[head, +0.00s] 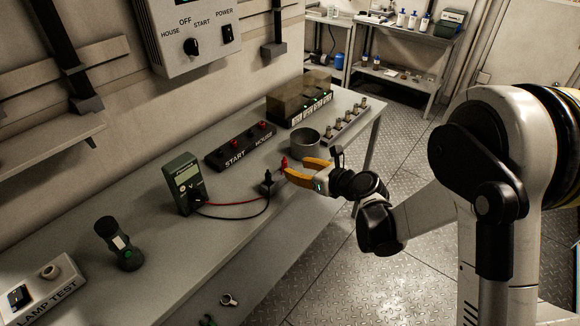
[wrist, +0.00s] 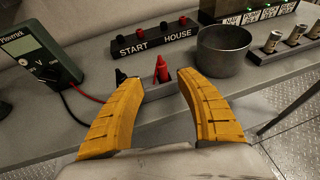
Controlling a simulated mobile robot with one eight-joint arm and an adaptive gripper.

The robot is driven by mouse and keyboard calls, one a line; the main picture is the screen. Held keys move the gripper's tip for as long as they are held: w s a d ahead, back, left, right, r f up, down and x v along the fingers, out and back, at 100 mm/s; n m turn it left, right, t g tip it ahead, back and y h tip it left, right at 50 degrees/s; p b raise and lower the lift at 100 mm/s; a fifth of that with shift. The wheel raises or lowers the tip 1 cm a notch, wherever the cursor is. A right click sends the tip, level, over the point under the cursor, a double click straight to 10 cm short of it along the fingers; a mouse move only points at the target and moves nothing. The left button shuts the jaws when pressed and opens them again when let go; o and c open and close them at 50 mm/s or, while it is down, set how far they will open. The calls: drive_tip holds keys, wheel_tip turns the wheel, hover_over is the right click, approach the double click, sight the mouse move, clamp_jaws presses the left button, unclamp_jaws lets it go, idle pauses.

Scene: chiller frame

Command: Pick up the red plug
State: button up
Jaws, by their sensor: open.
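The red plug (head: 284,165) stands upright in a small block (head: 267,187) near the front edge of the bench, with a black plug (head: 268,177) beside it. A red lead runs from the multimeter (head: 186,183) toward the block. My gripper (head: 295,168) has yellow fingers and is open at the red plug. The black plug (wrist: 121,76) is partly hidden by the left finger. I cannot tell whether a finger touches the red plug.
A grey round pot (head: 305,144) stands just behind the gripper. The START/HOUSE terminal strip (head: 240,146) lies behind the plugs. Several small cylinders on a rack (head: 342,122) stand at the far right. A dark flashlight (head: 119,243) stands at the front left.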

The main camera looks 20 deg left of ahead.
sight(286, 164)
drive_tip(key=b+x, duration=0.2)
drive_tip(key=x, duration=0.6)
drive_tip(key=shift+d+f+b, duration=0.15)
drive_tip(key=shift+b, duration=0.2)
clamp_jaws()
